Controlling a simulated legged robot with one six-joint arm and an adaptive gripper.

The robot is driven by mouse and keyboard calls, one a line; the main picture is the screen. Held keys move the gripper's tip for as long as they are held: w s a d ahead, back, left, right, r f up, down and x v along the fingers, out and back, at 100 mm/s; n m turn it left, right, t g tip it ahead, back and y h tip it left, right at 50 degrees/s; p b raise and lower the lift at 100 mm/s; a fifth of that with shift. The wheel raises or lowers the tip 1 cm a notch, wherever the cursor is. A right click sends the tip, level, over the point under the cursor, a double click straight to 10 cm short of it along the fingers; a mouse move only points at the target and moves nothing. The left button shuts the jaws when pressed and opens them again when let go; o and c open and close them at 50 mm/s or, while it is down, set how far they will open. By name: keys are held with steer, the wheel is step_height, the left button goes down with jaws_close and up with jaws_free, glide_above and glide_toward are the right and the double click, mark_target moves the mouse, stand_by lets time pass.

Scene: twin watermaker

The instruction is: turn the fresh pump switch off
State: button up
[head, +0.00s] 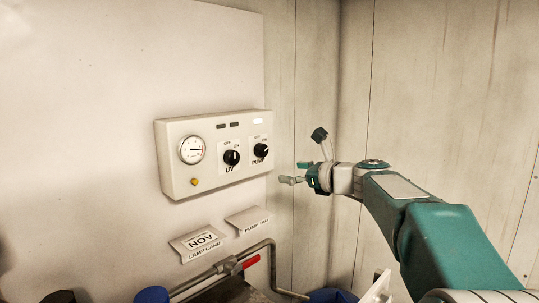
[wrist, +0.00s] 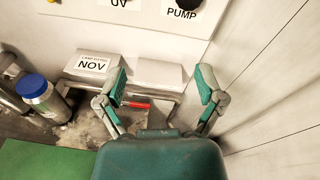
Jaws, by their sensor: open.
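The pump switch (head: 261,150) is a black round knob at the right of a cream control box, with OFF and ON above it and PUMP below. Its pale mark seems to point right, toward the ON side. In the wrist view only the knob's lower edge (wrist: 188,3) shows at the top, above the PUMP label (wrist: 182,14). My gripper (head: 288,173) is open and empty, to the right of the box and apart from the knob. In the wrist view its two fingers (wrist: 162,84) are spread wide, below the box.
A UV knob (head: 232,157) sits left of the pump switch, with a round gauge (head: 191,150) farther left. One lamp (head: 257,121) above is lit. Label cards (head: 198,242), pipes with a red handle (head: 251,262) and a blue-capped bottle (wrist: 33,88) lie below.

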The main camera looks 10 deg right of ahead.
mark_target(264, 152)
steer(key=w+m, duration=0.1)
steer(key=w, duration=0.1)
steer(key=w+r+m+t, duration=0.1)
steer(key=w, duration=0.2)
steer(key=w+a, duration=0.1)
steer(key=w, duration=0.2)
steer(key=shift+w+r+m+t, duration=0.2)
steer(key=shift+r+m+t, duration=0.2)
steer(key=w+a, duration=0.3)
steer(key=shift+a, duration=0.15)
steer(key=shift+w+a, duration=0.25)
steer(key=shift+a, duration=0.2)
steer(key=shift+d, duration=0.55)
steer(key=shift+c, duration=0.9)
steer(key=shift+s+r, duration=0.1)
steer(key=c, duration=1)
steer(key=shift+o, duration=0.2)
steer(key=shift+a, duration=0.2)
